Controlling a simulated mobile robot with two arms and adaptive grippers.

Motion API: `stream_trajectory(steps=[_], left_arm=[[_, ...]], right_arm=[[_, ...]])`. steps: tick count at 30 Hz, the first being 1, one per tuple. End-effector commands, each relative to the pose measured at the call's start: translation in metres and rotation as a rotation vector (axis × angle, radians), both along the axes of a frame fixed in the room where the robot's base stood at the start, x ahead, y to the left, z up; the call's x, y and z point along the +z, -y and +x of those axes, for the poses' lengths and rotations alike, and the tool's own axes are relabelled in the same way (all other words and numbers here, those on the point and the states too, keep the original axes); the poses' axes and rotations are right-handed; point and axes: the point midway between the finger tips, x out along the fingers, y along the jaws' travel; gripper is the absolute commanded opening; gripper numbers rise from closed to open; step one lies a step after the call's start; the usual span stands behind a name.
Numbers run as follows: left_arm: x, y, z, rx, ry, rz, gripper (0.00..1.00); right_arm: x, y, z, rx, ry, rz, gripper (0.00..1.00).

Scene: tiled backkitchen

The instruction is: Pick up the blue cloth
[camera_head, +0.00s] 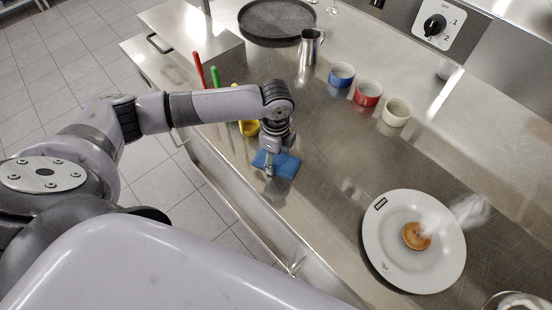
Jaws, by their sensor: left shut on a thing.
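The blue cloth (287,166) is a small folded square on the steel counter (325,205), near its front edge. My left gripper (269,172) points down at the cloth and is shut on it. The gripper covers part of the cloth's left side. I cannot tell whether the cloth is lifted off the counter. My right gripper is not in this view.
A white plate (385,262) with a round browned food piece (416,236) lies to the right. Blue (341,76), red (368,93) and cream (397,112) ramekins, a metal jug (309,48) and a dark round tray (277,20) stand behind. Red (199,70) and green (215,76) handles stand left.

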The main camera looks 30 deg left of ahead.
Motion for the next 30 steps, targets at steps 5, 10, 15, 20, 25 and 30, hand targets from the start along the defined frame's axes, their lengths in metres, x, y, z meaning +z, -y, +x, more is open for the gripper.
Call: stream_trajectory(steps=[5,10,15,20,25,30], left_arm=[[0.004,0.0,0.001,0.0,0.002,-0.001,0.23],[0.02,0.0,0.001,-0.001,0.003,-0.002,0.23],[0.052,0.0,0.002,-0.001,0.006,-0.001,0.23],[0.093,0.0,0.002,-0.001,0.007,-0.002,0.23],[0.135,0.0,0.002,0.0,0.007,-0.002,0.23],[0.167,0.0,0.001,0.0,0.004,-0.001,0.23]], right_arm=[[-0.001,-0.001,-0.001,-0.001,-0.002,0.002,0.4],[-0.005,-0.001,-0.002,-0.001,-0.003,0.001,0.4],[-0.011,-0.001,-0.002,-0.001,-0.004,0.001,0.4],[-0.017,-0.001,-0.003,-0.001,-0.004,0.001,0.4],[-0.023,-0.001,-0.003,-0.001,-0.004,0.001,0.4],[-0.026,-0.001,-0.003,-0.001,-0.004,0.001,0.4]])
